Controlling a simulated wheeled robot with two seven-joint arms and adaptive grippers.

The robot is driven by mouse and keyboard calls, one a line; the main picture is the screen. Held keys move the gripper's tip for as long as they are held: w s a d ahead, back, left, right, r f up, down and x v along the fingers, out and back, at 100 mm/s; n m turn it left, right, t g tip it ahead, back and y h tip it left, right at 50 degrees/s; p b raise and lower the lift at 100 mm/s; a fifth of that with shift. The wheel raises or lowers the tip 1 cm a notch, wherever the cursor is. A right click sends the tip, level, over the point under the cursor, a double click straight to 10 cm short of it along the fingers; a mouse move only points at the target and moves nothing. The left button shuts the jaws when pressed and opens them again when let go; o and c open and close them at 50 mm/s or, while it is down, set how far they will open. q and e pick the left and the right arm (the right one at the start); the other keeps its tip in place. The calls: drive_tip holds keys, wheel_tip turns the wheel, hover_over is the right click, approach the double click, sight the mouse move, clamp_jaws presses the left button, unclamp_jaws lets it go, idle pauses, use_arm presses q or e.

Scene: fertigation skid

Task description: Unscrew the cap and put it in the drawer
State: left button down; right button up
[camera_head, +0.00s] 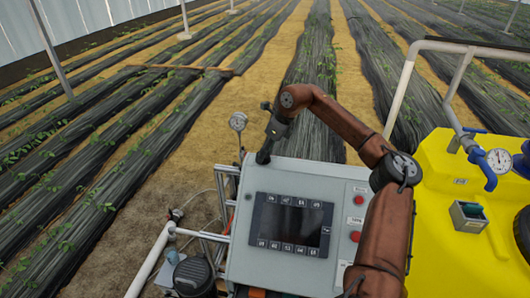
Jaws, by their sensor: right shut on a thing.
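My right arm rises from the bottom right and bends over to the left. Its dark gripper (266,151) points down at the top left edge of the grey control cabinet (341,192). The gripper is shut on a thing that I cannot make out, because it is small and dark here. I cannot pick out a cap or a drawer for certain in this view. My left gripper is not in view.
The cabinet has a dark screen (290,224) and red buttons (355,237). A gauge (238,121) stands to its left. A yellow tank (445,165) with blue-handled valve (490,174) and a small grey box (468,215) is at right. Planted rows lie beyond.

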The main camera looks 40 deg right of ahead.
drive_tip(key=shift+d+n+p, duration=0.1)
drive_tip(key=shift+n+p, duration=0.2)
drive_tip(key=shift+p, duration=0.15)
drive_tip(key=shift+w+d+n+g+y+p, duration=0.1)
drive_tip(key=shift+n+g+y+p, duration=0.25)
drive_tip(key=shift+n, duration=0.75)
drive_tip(key=shift+w+d+n+g+y, duration=0.1)
drive_tip(key=shift+n+g+y, duration=0.3)
drive_tip(key=shift+n, duration=1.1)
drive_tip(key=shift+r, duration=0.1)
drive_tip(key=shift+w+n+g+y, duration=0.1)
drive_tip(key=shift+n+g+y, duration=0.3)
drive_tip(key=shift+n, duration=1.1)
